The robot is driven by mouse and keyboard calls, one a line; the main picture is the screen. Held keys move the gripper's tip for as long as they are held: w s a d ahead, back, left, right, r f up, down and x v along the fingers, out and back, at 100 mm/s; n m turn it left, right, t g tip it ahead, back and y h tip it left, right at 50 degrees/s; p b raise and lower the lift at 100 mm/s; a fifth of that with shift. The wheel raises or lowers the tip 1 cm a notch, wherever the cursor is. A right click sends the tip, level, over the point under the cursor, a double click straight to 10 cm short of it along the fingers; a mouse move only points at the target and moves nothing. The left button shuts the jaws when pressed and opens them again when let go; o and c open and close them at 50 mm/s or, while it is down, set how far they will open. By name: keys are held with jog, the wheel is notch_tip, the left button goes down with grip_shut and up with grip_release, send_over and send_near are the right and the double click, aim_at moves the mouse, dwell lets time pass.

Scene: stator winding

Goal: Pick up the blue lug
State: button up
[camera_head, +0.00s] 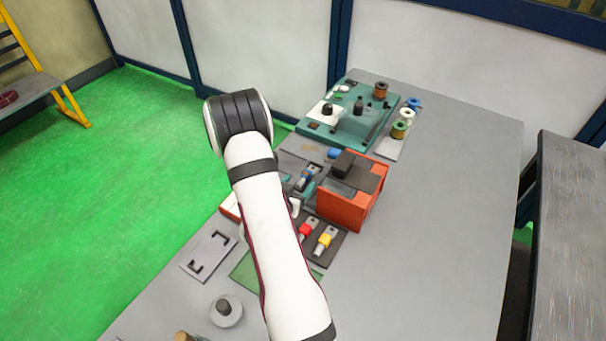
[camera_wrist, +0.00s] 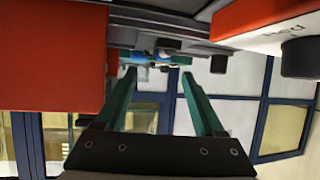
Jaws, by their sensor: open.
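The blue lug (camera_head: 307,175) lies on a dark mat beside the orange-red box, just right of my arm in the head view. In the wrist view, blue and metal parts of what looks like the lug (camera_wrist: 164,54) show near the top centre, beyond the fingertips. My gripper (camera_wrist: 158,73) is open, with its two teal fingers spread and nothing held between them. The lug appears roughly between the finger lines, but the exact gap is unclear. In the head view my arm largely hides the gripper.
An orange-red box (camera_head: 346,207) with a dark top stands close on the right. Red (camera_head: 305,231) and yellow (camera_head: 325,239) lugs lie nearer the front. A teal board (camera_head: 345,139) and wire spools (camera_head: 399,129) are behind. The table's right side (camera_head: 440,220) is clear.

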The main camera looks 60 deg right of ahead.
aim_at(306, 174)
jog(key=x, duration=0.7)
jog(key=shift+r, duration=0.1)
grip_shut()
